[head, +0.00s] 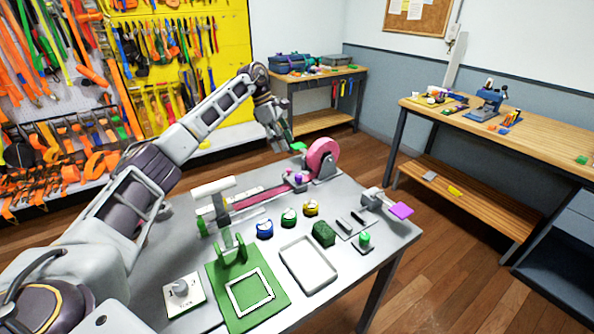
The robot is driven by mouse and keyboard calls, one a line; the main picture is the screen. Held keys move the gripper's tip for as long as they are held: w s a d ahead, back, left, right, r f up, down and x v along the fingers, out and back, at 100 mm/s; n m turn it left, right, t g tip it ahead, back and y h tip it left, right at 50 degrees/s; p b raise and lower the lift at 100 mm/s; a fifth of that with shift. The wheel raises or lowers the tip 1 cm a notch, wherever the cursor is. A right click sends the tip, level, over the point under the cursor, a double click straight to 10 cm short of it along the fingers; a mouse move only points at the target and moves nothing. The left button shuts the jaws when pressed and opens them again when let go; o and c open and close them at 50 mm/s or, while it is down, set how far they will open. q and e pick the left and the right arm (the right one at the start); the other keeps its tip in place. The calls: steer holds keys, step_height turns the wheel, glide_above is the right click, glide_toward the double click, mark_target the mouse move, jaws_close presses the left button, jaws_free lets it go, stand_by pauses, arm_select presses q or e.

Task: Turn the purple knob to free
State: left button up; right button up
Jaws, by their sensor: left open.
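A small purple knob (299,179) sits on the strap fixture at the far side of the grey table, just in front of the pink strap roll (322,158). Its pointer and setting are too small to read. A flat purple paddle (401,210) sticks out from a grey fitting at the table's right edge. My left gripper (288,143) is open above the far edge of the table, a little above and left of the roll and apart from the knob. Its fingertips are small and partly unclear. My right gripper is not in view.
The grey table (345,285) holds blue, green and yellow strap rolls, a white tray (309,264), a green board (226,308) and a grey knob on a white plate (184,295). A wooden bench (500,135) stands at right.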

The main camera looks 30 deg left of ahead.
arm_select(q)
glide_toward(298, 175)
steer(key=x, duration=0.7)
steer(key=shift+w, duration=0.1)
steer(key=shift+x, duration=1)
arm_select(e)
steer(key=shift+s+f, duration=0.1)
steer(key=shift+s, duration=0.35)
arm_select(q)
steer(key=c, duration=1)
